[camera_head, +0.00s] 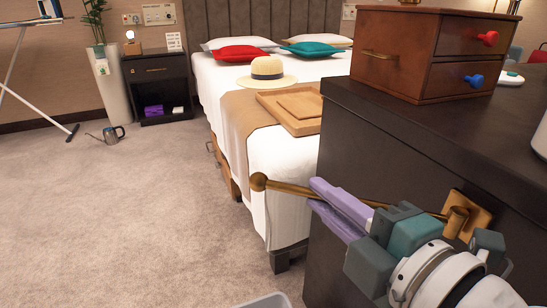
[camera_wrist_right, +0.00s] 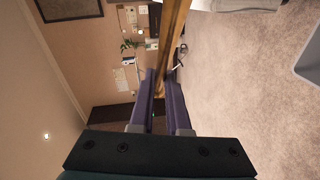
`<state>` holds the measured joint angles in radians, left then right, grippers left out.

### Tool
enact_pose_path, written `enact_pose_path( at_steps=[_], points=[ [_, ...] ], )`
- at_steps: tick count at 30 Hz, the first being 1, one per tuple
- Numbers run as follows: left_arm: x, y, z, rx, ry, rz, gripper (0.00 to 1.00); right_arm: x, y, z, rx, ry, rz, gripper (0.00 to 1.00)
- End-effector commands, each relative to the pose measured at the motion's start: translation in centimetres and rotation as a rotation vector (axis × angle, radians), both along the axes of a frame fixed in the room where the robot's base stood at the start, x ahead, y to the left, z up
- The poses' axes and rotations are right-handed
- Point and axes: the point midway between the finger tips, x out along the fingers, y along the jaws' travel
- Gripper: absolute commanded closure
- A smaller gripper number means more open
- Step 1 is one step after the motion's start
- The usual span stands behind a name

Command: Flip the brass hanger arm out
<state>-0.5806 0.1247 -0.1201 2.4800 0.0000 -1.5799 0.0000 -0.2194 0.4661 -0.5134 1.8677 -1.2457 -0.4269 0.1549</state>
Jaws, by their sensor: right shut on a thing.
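The brass hanger arm (camera_head: 288,188) is a thin rod with a ball at its free end. It runs from a square brass mount (camera_head: 466,213) on the side of the dark cabinet. In the head view it sticks out from the cabinet to the left, past the cabinet's edge. My right gripper (camera_head: 325,203), with purple fingers, is shut on the rod partway along it. In the right wrist view the rod (camera_wrist_right: 178,40) shows between the two fingers of that gripper (camera_wrist_right: 161,85). My left gripper is in neither view.
The dark cabinet (camera_head: 420,125) stands at the right with a brown drawer box (camera_head: 395,55) on top. Beyond it is a bed with a wooden tray (camera_head: 268,102) and a straw hat (camera_head: 266,73). The carpet (camera_head: 120,220) at the left is mostly clear. A pale bin (camera_head: 265,301) shows at the bottom edge.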

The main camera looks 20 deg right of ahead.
Motion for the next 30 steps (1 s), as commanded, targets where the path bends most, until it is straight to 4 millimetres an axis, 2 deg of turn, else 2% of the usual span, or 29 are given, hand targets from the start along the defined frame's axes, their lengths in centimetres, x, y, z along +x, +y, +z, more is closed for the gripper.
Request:
enact_pose_path(
  at_steps=[1, 15, 21, 30],
  points=[
    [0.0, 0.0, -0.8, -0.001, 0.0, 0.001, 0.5, -0.6, 0.2, -0.5, -0.003, 0.001, 0.046, 1.0],
    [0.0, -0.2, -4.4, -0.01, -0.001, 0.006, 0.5, -5.7, 1.9, -0.5, -0.001, 0.001, 0.433, 1.0],
    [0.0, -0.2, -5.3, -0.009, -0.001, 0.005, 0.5, -7.0, 2.0, -0.3, -0.001, 0.002, 0.533, 1.0],
    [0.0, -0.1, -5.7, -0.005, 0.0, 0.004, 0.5, -7.8, 2.1, -0.1, 0.0, 0.0, 0.594, 1.0]
  ],
)
